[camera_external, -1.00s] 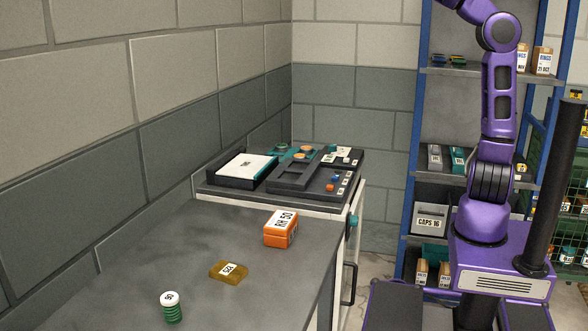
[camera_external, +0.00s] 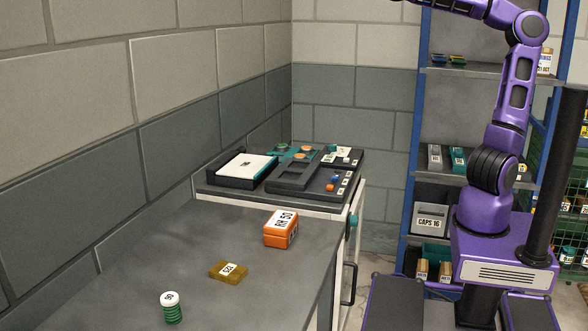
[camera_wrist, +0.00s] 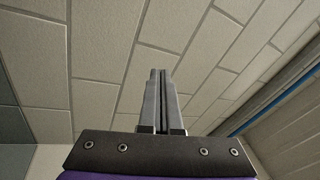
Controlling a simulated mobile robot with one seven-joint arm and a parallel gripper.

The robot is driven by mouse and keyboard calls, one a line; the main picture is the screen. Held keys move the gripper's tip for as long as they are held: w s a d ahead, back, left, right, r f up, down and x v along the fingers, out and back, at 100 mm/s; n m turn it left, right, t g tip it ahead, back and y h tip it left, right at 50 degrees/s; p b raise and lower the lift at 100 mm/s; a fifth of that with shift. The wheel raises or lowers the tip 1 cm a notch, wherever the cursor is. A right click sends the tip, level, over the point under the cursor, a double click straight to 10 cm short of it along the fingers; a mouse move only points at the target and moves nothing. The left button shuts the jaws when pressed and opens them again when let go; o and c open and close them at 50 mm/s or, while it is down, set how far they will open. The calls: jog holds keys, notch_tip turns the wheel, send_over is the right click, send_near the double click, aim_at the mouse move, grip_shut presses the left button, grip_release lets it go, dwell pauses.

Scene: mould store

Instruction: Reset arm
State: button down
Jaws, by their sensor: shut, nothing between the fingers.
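My arm (camera_external: 515,85) is purple and stands at the right in the external view, raised, with its upper links reaching out of the top of the picture. My gripper is out of that view. In the wrist view my gripper (camera_wrist: 161,75) shows with its two grey fingers together, shut and empty.
A grey counter (camera_external: 130,270) bears an orange box (camera_external: 280,229), an amber block (camera_external: 228,271) and a green stack with a white top (camera_external: 171,308). Dark trays (camera_external: 290,178) sit at its far end. A blue-framed shelf (camera_external: 412,170) stands behind my arm.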

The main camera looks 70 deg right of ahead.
jog(key=s+a+f+n+g+p, duration=0.1)
jog(key=s+a+f+n+g, duration=0.3)
jog(key=s+f, duration=0.4)
jog(key=s+a+f+n+g+y+p, duration=0.1)
jog(key=s+a+f+n+g, duration=0.4)
jog(key=f, duration=1.4)
jog(key=s+a+f+n+g+y, duration=0.1)
jog(key=s+a+f+n+g, duration=0.4)
jog(key=s+f, duration=0.7)
jog(key=shift+s+a+f+n+g+p, duration=0.15)
jog(key=shift+s+f+n+g+p, duration=0.25)
jog(key=shift+f+n+g, duration=0.5)
